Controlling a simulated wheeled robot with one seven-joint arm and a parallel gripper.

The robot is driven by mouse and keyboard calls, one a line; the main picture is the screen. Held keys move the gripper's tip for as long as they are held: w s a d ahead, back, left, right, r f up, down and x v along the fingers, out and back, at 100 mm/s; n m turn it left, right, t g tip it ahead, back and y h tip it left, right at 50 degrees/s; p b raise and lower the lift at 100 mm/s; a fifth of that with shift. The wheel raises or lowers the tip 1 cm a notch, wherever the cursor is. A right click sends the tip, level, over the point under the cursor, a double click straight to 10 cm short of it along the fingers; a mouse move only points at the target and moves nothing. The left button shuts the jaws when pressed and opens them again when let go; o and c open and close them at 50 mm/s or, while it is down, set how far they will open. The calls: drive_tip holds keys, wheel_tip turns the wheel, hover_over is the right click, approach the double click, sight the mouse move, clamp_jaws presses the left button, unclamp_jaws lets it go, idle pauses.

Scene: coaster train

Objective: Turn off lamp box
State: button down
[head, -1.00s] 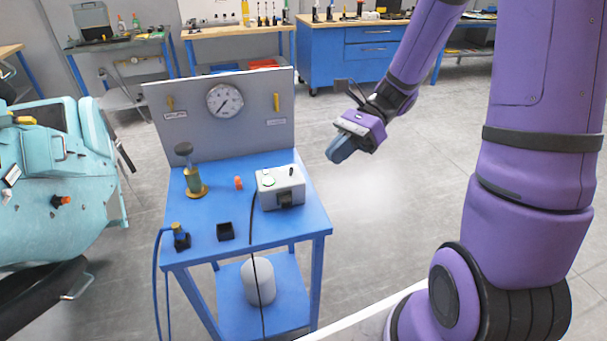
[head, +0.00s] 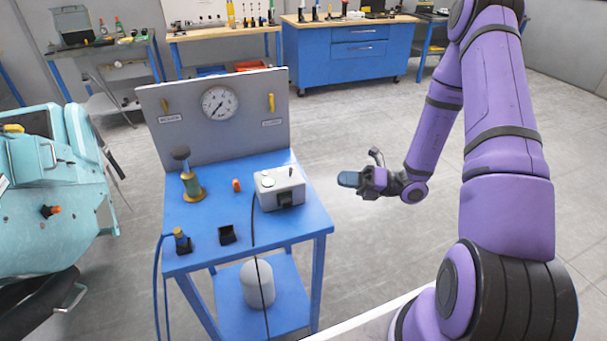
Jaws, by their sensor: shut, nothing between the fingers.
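The lamp box (head: 267,201) is a small light-grey box near the right edge of the blue cart's top. Its top carries a round button or lamp with a greenish rim (head: 267,182) and a small dark toggle (head: 291,171). A dark socket-like part sits on its front, and a black cable runs down beside it. Whether it is lit I cannot tell. My gripper (head: 346,179) is shut and empty, pointing left in the air to the right of the box, apart from it.
A turquoise machine (head: 50,200) is at left. Floor right of the cart is clear.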

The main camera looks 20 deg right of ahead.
sight(302, 180)
drive_tip(key=f+m+t, duration=0.1)
drive_tip(key=d+f+m+t, duration=0.1)
drive_tip(key=m, duration=0.1)
drive_tip(key=d+f+m+t+h, duration=0.1)
drive_tip(key=f+t, duration=0.1)
drive_tip(key=shift+f+m, duration=0.1)
drive_tip(key=shift+m, duration=0.3)
drive_tip(key=x, duration=1.4)
drive_tip(key=shift+w+f, duration=0.15)
